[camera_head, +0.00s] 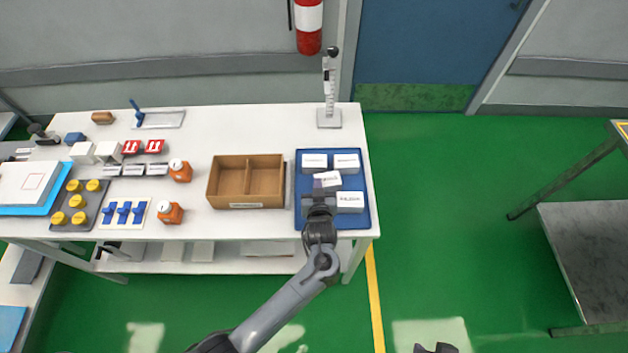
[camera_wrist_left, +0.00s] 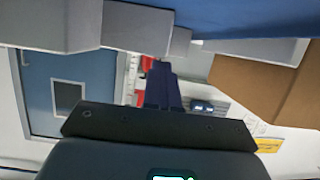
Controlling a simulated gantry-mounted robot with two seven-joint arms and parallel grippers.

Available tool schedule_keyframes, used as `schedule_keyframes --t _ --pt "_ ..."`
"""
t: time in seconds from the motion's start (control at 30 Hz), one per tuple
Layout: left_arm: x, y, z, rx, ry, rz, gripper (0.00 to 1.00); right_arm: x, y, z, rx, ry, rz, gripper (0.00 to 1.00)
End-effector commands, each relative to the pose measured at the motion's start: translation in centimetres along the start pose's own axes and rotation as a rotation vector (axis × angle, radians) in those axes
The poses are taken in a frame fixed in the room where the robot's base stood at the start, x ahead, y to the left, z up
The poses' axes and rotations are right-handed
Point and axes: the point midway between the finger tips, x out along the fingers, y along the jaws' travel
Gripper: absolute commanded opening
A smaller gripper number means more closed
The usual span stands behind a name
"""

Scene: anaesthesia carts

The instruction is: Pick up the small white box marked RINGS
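Several small white boxes sit in a blue tray (camera_head: 301,211) at the right end of the white table in the head view. A turned box (camera_head: 329,179) is in the middle, with two boxes (camera_head: 314,161) (camera_head: 346,161) behind it and one (camera_head: 350,203) at front right. Their labels are too small to read, so I cannot tell which says RINGS. My left gripper (camera_head: 318,190) is over the tray at the front left end of the middle box, partly covering it. In the left wrist view its dark fingers (camera_wrist_left: 162,86) point toward pale boxes (camera_wrist_left: 130,25); contact and opening are unclear.
An open brown wooden box (camera_head: 247,182) stands just left of the tray. Orange bottles (camera_head: 170,212) stand further left. A clear upright stand (camera_head: 329,110) is behind the tray. The table's right edge is close to the tray, with green floor beyond.

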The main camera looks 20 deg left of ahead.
Motion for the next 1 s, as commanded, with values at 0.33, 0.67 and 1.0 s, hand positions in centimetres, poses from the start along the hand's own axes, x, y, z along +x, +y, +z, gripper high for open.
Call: schedule_keyframes --t 0.33,0.67,1.0 --pt "-3.4 -2.6 -1.2 0.016 -0.039 -0.011 0.0 -1.4 0.1 -0.4 -0.001 -0.001 0.001 0.43" --pt "-8.4 -6.9 -3.5 0.016 -0.033 -0.011 0.0 -2.7 0.1 -0.9 -0.003 0.0 0.002 0.43" --pt "-10.5 -8.7 -4.3 0.016 -0.032 -0.011 0.0 -3.1 0.2 -1.0 -0.004 0.0 0.004 0.43"
